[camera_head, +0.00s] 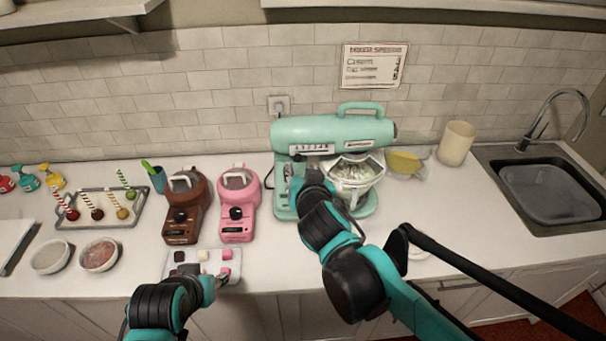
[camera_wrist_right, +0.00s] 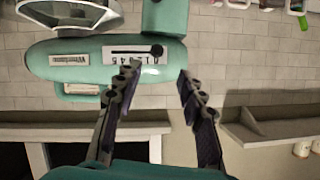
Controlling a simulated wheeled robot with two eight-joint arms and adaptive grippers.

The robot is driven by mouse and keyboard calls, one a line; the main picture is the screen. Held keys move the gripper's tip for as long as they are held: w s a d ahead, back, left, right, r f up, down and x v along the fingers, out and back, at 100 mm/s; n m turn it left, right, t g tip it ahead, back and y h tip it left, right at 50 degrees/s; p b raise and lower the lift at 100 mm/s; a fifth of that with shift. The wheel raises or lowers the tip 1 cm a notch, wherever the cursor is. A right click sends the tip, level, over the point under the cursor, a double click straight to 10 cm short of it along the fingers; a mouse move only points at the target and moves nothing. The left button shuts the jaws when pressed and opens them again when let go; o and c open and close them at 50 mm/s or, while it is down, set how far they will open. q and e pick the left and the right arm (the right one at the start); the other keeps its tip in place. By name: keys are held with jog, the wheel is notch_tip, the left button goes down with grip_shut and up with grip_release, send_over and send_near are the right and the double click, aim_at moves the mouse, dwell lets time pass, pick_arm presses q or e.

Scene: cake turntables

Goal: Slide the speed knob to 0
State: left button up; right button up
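The mint-green stand mixer (camera_head: 325,130) stands on the counter against the tiled wall. Its speed scale (camera_head: 311,148) is on the side of the head. In the right wrist view, the black round speed knob (camera_wrist_right: 157,50) is at the right end of a dark slot, beside a row of numbers. That view appears upside down, and I cannot read every number surely. My right gripper (camera_wrist_right: 159,73) is open and empty, its fingertips apart just below the knob in that view. My left gripper (camera_head: 220,281) is low by a candy tray; its finger opening is unclear.
The mixer's bowl (camera_head: 353,172) is right of my right gripper. Pink (camera_head: 238,205) and brown (camera_head: 184,208) machines stand left of the mixer. The candy tray (camera_head: 180,267) lies at the counter's front. A sink (camera_head: 550,190) is far right.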

jog(key=shift+v, duration=1.3)
jog(key=s+d+f+g+b, duration=0.2)
jog(key=s+d+f+g, duration=0.1)
jog(key=s+d+f, duration=0.3)
jog(key=s+d+f+n+g+h+b, duration=0.1)
jog(key=s+d+f+g+b, duration=0.2)
jog(key=s+d+f, duration=0.4)
jog(key=s+f, duration=0.3)
jog(key=f, duration=0.3)
jog(key=shift+d+f+g, duration=0.3)
jog(key=shift+d+f, duration=0.05)
jog(key=shift+s, duration=0.1)
dwell(0.9)
